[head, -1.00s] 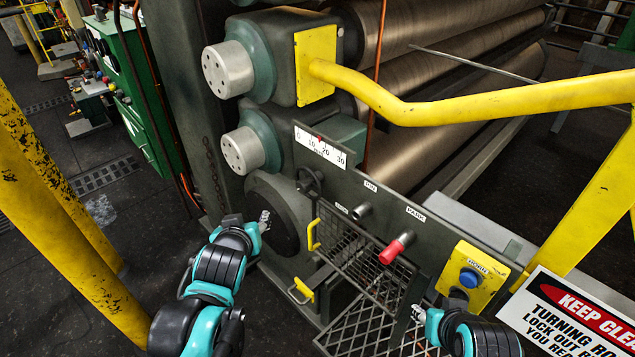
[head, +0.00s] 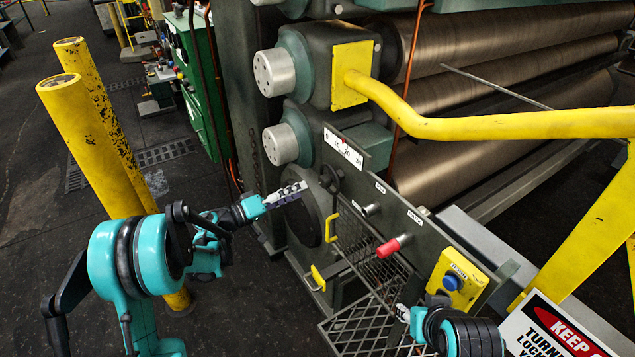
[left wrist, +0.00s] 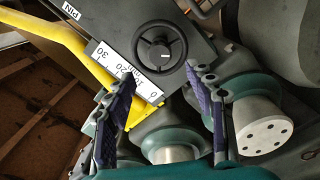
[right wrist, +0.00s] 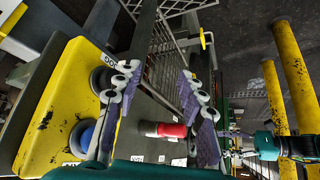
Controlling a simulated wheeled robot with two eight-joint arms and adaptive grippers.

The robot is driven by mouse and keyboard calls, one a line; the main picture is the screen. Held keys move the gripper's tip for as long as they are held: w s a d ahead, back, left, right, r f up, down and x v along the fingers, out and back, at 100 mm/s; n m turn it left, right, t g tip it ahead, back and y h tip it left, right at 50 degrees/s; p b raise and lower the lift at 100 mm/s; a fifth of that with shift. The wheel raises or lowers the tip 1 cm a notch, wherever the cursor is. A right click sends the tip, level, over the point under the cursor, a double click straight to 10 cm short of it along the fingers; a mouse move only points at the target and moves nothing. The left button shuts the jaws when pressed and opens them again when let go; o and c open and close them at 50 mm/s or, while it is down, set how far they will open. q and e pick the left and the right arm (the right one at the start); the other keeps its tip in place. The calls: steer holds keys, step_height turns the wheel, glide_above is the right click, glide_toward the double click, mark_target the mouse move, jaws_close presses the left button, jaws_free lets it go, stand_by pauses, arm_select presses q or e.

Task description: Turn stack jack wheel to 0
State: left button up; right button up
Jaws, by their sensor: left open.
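The stack jack wheel is a small dark handwheel (head: 330,179) on the grey panel, below a white scale (head: 343,148) marked up to 30. My left gripper (head: 292,192) is open and empty, left of and slightly below the wheel. My right gripper (right wrist: 160,70) is open and empty near the panel's lower right end.
A red-handled knob (head: 393,246) and a yellow box with a blue button (head: 452,281) are on the panel. A mesh guard (head: 365,325) hangs below. A yellow rail (head: 480,127) crosses at right. Yellow posts (head: 95,135) stand behind my left arm.

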mark_target(321, 182)
arm_select(q)
steer(key=x, duration=0.3)
steer(key=b+x, duration=0.1)
steer(key=x, duration=0.2)
steer(key=shift+d+f, duration=0.15)
steer(key=shift+f, duration=0.05)
steer(key=shift+w+d+r+b, duration=0.1)
steer(key=shift+w+d+b, duration=0.25)
steer(key=shift+w+d, duration=0.15)
steer(key=c, duration=1.2)
